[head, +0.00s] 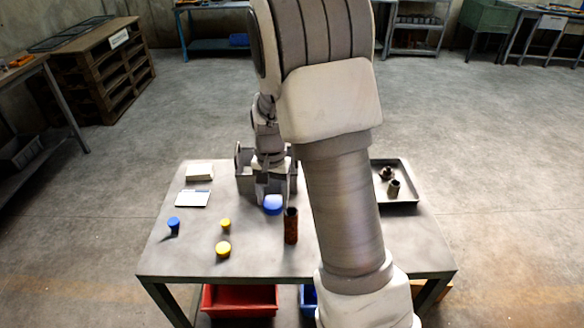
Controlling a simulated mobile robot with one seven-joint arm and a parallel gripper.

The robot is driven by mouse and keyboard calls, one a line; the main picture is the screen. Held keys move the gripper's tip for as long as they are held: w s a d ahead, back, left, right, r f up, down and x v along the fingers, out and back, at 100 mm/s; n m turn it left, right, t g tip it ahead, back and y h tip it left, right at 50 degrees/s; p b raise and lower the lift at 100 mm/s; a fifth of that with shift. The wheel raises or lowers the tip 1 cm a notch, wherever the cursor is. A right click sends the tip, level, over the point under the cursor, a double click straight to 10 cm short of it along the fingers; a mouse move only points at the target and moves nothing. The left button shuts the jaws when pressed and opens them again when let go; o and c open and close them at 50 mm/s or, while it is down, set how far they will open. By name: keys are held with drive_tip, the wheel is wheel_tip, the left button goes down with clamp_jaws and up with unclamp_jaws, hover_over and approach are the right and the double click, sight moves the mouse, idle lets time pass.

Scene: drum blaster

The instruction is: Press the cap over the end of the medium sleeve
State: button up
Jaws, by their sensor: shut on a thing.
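My gripper (273,197) points down over the middle of the table, shut on a large blue cap (273,205). The cap's underside and the exact finger contact are too small to make out. A rusty brown sleeve (291,228) stands upright just right of the cap and nearer the front, its dark open end facing up. The cap looks apart from this sleeve. Two shorter dark sleeves (394,188) are in the tray at the right. I cannot tell for sure which sleeve is the medium one.
A grey open-topped holder (244,184) stands behind my gripper. My arm hides the table's right middle.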

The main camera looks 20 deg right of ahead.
drive_tip(key=d+r+m+p, duration=0.1)
drive_tip(key=m+p, duration=0.1)
drive_tip(key=d+r+m+p, duration=0.1)
drive_tip(key=m+p, duration=0.1)
drive_tip(key=shift+s+d+r, duration=0.1)
drive_tip(key=shift+d+r, duration=0.2)
drive_tip(key=shift+d, duration=0.1)
drive_tip(key=shift+s+d+f+m+b, duration=0.15)
drive_tip(key=shift+d+f+m, duration=0.25)
drive_tip(key=shift+f, duration=0.5)
drive_tip(key=shift+w+d+f+m+b, duration=0.1)
drive_tip(key=shift+d+f+m+b, duration=0.2)
drive_tip(key=shift+f+m, duration=0.4)
drive_tip(key=shift+s+d+f+m+b, duration=0.1)
drive_tip(key=shift+d+f+m+b, duration=0.15)
drive_tip(key=shift+f, duration=0.8)
drive_tip(key=shift+f+b, duration=0.5)
drive_tip(key=shift+f, duration=0.4)
idle(0.3)
drive_tip(key=o, duration=1.4)
drive_tip(key=shift+o, duration=0.2)
drive_tip(key=shift+r, duration=0.1)
drive_tip(key=shift+r+p, duration=1.85)
drive_tip(key=shift+r, duration=0.6)
